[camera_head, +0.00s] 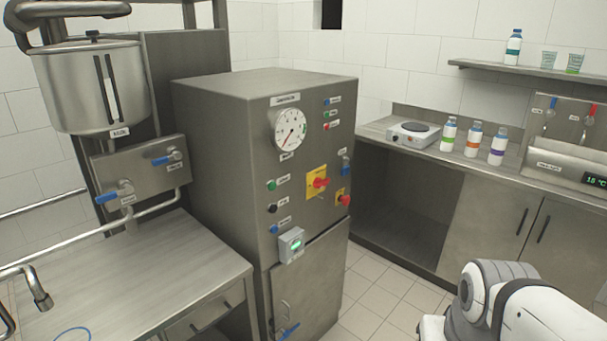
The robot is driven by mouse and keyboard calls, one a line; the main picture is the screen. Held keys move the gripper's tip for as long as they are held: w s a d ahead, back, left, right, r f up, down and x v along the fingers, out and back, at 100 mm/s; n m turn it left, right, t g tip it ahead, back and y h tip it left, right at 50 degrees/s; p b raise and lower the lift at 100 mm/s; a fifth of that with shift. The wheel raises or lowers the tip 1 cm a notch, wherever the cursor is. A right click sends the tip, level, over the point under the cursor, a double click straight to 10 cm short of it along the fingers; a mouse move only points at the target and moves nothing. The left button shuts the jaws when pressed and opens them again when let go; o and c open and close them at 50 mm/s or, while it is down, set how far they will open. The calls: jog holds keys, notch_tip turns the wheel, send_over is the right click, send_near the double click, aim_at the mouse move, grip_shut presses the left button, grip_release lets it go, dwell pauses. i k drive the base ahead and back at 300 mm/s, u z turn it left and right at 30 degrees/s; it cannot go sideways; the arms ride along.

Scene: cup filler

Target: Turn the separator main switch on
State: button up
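A steel cabinet (225,170) stands in the middle, with a small label at the top of its front that I cannot read clearly. Its front carries a red rotary switch (319,183) on a yellow plate, likely the main switch; its exact position is too small to tell. A second red knob (345,200) on a smaller yellow plate sits just right of and below it. A round gauge (290,130) with a red needle is above. My gripper is out of view; only a white and grey part of my arm shows at bottom right, apart from the cabinet.
Green, black and blue buttons and a small box (291,245) with a green display are on the cabinet front. A tank (88,88) and blue-handled valves stand left. A counter with a hotplate (413,134) and bottles (473,141) is right. The tiled floor (385,300) before it is clear.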

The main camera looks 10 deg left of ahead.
aim_at(319, 183)
jog(key=u, duration=0.1)
jog(key=i, duration=0.95)
jog(key=u, duration=0.1)
